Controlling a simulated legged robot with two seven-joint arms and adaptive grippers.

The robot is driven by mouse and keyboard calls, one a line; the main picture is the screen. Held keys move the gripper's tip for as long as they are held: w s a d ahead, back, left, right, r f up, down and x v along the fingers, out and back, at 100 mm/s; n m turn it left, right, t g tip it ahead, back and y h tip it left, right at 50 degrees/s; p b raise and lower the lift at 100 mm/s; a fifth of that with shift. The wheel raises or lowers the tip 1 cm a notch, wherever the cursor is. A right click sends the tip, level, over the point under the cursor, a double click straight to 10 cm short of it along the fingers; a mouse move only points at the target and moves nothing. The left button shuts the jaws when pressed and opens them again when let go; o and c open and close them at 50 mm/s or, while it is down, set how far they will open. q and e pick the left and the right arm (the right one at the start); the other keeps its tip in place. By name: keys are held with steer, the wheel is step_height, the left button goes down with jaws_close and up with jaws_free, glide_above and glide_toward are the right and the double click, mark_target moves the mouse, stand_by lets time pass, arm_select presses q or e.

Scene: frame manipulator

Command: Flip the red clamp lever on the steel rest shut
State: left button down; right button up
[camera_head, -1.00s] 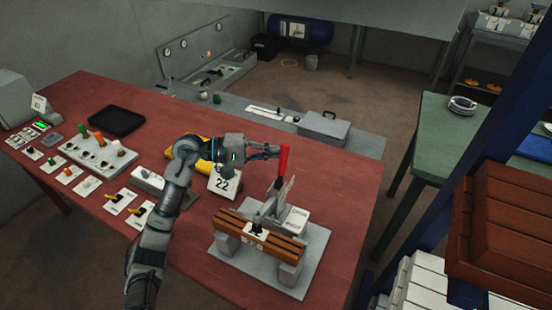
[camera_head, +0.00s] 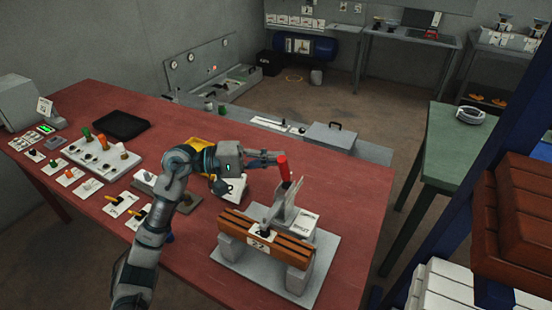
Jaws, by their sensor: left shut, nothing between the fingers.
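The red clamp lever (camera_head: 283,167) stands up from the bracket of the steel rest (camera_head: 318,268), its handle tilted slightly with the top to the left. A wooden block (camera_head: 265,237) with a number card lies across the rest's grey supports. My left gripper (camera_head: 276,157) is shut and empty, with its fingertips at the upper left side of the red handle, touching or very near it; I cannot tell which. My right gripper is not in view.
A yellow object (camera_head: 197,145) is partly hidden behind my left arm. A switch panel (camera_head: 100,152) and a black tray (camera_head: 120,126) are on the red table's left part. The right part of the table (camera_head: 345,205) is clear.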

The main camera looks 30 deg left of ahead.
arm_select(q)
steer(key=shift+s+d, duration=0.1)
stand_by(0.5)
steer(key=v, duration=1.2)
steer(key=shift+a, duration=0.2)
